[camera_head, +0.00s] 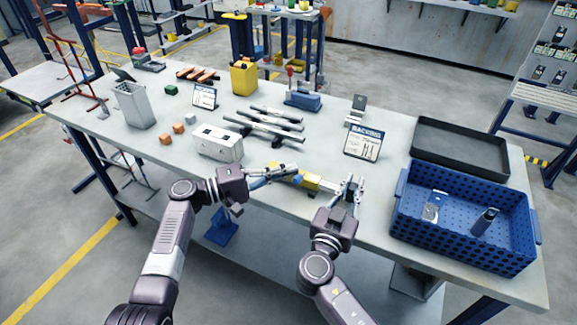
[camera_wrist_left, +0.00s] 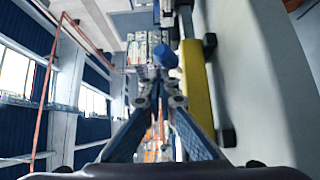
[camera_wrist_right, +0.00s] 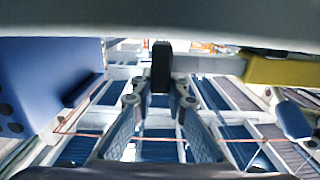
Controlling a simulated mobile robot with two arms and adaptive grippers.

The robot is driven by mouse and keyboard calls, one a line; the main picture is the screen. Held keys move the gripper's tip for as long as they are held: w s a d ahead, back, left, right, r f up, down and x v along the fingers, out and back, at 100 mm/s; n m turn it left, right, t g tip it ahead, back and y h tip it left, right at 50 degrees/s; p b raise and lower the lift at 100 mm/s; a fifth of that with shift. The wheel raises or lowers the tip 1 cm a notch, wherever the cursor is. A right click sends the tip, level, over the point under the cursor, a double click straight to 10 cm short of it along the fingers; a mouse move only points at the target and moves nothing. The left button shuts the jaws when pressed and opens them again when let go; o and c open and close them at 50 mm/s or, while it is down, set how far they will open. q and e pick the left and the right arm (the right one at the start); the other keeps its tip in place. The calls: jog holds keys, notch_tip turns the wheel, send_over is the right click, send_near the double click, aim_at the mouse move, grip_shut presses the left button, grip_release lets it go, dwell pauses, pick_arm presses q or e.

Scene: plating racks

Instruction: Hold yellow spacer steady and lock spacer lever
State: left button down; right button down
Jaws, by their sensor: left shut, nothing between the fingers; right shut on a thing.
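The yellow spacer (camera_head: 308,181) lies near the table's front edge, between my two grippers. It also shows in the left wrist view (camera_wrist_left: 197,90) and at the upper right of the right wrist view (camera_wrist_right: 283,71). The lever's blue knob (camera_head: 298,179) is beside the spacer; in the left wrist view the knob (camera_wrist_left: 166,57) is just beyond my fingertips. My left gripper (camera_wrist_left: 161,101) is shut and empty, close to the knob. My right gripper (camera_wrist_right: 158,100) is shut on the spacer's black end piece (camera_wrist_right: 161,64). Whether the left fingers touch the knob cannot be told.
A blue perforated crate (camera_head: 462,258) stands close to the right of my right gripper, with a black tray (camera_head: 460,150) behind it. A sign (camera_head: 363,142), metal rods (camera_head: 270,125) and a white slotted box (camera_head: 217,145) stand further back. The table just behind the spacer is clear.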

pick_arm(q)
jog(key=shift+w+r, duration=0.15)
jog(key=shift+r, duration=0.15)
jog(key=a+f, duration=0.1)
jog(key=a, duration=0.1)
jog(key=w+a, duration=0.1)
jog(key=a, duration=0.1)
jog(key=w+a+f, duration=0.1)
jog(key=a, duration=0.2)
jog(key=shift+f, duration=0.3)
jog(key=shift+a+f, duration=0.65)
jog(key=shift+a, duration=0.15)
jog(key=c, duration=2.7)
grip_release()
